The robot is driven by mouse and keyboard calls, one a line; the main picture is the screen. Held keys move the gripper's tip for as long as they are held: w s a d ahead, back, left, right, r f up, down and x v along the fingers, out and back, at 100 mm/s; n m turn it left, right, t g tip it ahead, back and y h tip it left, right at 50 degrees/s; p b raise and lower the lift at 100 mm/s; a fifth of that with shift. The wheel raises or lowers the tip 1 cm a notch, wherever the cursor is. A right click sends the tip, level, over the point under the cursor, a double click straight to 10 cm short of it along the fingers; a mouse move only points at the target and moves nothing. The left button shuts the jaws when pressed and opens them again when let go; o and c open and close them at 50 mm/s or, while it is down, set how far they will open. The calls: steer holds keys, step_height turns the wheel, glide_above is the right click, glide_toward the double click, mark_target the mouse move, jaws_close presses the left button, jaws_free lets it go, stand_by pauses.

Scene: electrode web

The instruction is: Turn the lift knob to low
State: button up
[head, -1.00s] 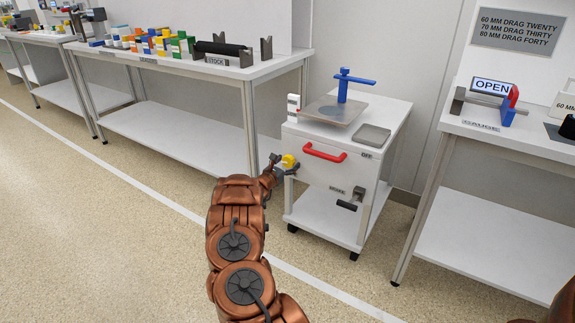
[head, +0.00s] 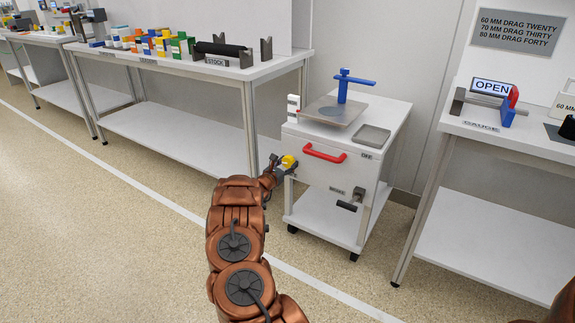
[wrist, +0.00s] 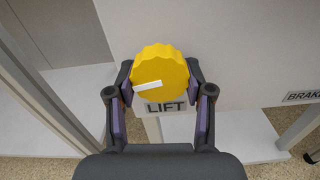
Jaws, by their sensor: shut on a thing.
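The lift knob is a yellow scalloped knob (wrist: 160,70) with a white pointer bar, on the white cart's front face above a label reading LIFT (wrist: 165,107). In the wrist view the pointer runs from the knob's middle to the left and slightly down. My gripper (wrist: 160,80) has a finger on each side of the knob and is shut on it. In the head view, my gripper (head: 278,166) and the yellow knob (head: 289,161) are at the cart's left front edge. Any low or high marks around the knob are not visible.
The white cart (head: 325,185) has a red handle (head: 325,153), a brake lever (head: 350,203) and a blue T-shaped post (head: 343,85) on top. A long table (head: 200,68) stands to the left and another table (head: 500,130) to the right. The floor in front is clear.

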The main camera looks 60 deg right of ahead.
steer(key=shift+f+n+b, duration=0.4)
steer(key=shift+n+b, duration=0.1)
steer(key=shift+b, duration=1.3)
